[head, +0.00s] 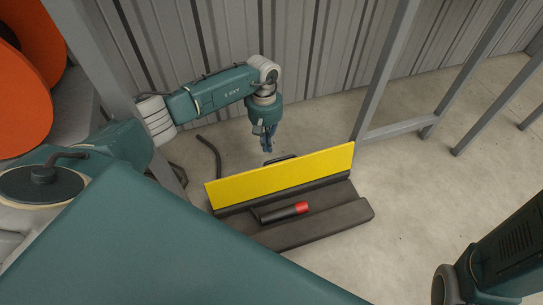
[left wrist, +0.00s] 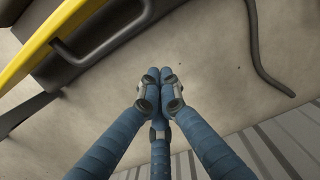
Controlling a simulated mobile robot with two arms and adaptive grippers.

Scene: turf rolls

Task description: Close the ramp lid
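The ramp lid (head: 282,177) is a long yellow panel, standing raised along the back edge of a dark grey ramp base (head: 335,217). A dark handle (head: 280,159) just shows behind the lid's top edge. In the left wrist view the lid's yellow edge (left wrist: 32,42) and the dark handle (left wrist: 108,42) are at the upper left. My left gripper (head: 268,149) points down behind the lid, on the wall side, apart from the handle. Its blue fingers (left wrist: 159,76) are drawn together with nothing visible between them. My right gripper is out of view.
A black tool with a red end (head: 298,209) lies on the base in front of the lid. A thin dark curved bar (head: 213,152) stands left of the lid. A corrugated wall (head: 330,60) is behind; a grey metal frame (head: 385,75) stands right.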

